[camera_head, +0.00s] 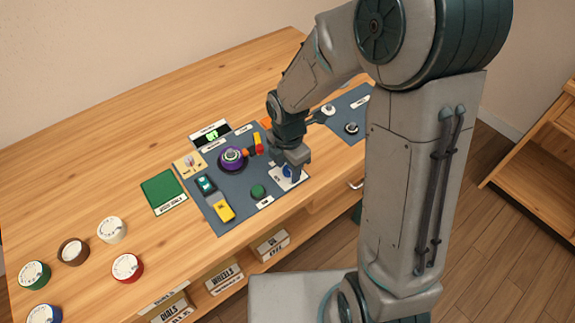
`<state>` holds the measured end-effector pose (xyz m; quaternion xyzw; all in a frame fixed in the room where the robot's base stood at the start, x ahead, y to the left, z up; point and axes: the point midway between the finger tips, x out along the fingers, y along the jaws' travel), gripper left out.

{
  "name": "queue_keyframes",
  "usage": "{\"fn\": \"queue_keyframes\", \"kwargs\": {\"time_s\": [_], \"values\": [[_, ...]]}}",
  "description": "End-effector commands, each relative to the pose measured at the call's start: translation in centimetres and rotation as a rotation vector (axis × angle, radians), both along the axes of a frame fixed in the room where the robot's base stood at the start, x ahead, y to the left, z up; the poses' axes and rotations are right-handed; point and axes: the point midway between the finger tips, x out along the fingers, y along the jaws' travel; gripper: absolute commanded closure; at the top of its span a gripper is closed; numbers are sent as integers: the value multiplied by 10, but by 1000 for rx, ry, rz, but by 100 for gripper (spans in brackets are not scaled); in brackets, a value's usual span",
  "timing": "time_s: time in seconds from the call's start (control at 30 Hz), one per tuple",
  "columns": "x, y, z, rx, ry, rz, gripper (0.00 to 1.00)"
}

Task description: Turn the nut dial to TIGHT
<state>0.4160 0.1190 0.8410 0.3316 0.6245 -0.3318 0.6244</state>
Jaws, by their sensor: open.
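My gripper (291,166) points down over a white plate (299,181) at the right front of a grey-blue mat (205,212). A blue piece (286,172) shows on this plate, right at the fingertips. My fingers partly hide it, and I cannot tell whether they touch it. Its lettering is too small to read, so I cannot tell whether it is the nut dial or where any TIGHT mark lies. The gripper is open.
The mat also holds a purple round dial (232,158), a green knob (258,191), a yellow toy car (224,210) and a lit display (211,136). Several loose dials, such as a red one (127,267), lie at left. A second mat (346,109) is behind my arm.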

Motion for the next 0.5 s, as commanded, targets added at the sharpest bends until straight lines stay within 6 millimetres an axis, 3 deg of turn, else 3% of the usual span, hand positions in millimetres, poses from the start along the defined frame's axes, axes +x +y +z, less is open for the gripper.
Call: {"fn": "queue_keyframes", "kwargs": {"time_s": [0.1,0.27,0.5], "values": [[0,0,0,0,0,0,56],[0,0,0,0,0,0,98],[0,0,0,-1,1,-9,98]]}}
